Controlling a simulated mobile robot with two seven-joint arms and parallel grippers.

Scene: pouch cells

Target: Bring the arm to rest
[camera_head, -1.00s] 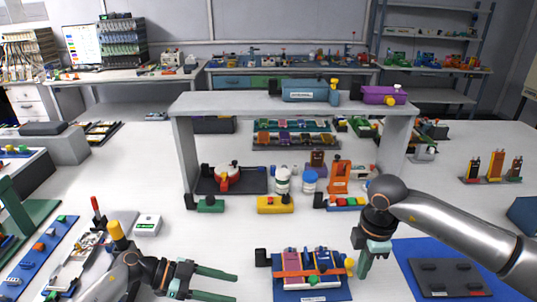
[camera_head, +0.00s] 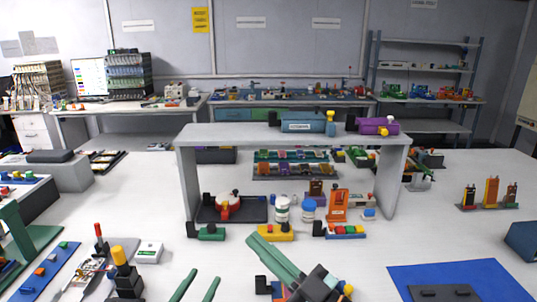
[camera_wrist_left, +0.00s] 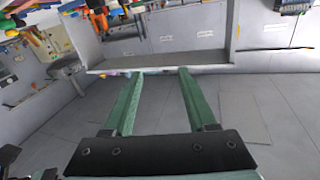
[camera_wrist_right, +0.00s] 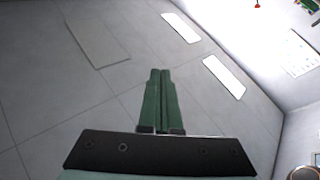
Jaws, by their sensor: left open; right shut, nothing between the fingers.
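My left gripper (camera_head: 196,290) shows at the bottom edge of the head view, its two green fingers apart and empty. In the left wrist view its fingers (camera_wrist_left: 160,90) are spread with nothing between them. My right gripper (camera_head: 268,250) is in the lower middle of the head view, raised in front of the fixture with pouch cells and hiding most of it. In the right wrist view its fingers (camera_wrist_right: 158,90) are pressed together, holding nothing, with grey floor beyond.
A grey shelf stand (camera_head: 290,135) spans the table's middle, with a yellow block (camera_head: 275,233) and a green block (camera_head: 207,232) before it. A blue mat (camera_head: 460,279) with a dark plate lies at right. Instruments and a white box (camera_head: 149,251) sit at left.

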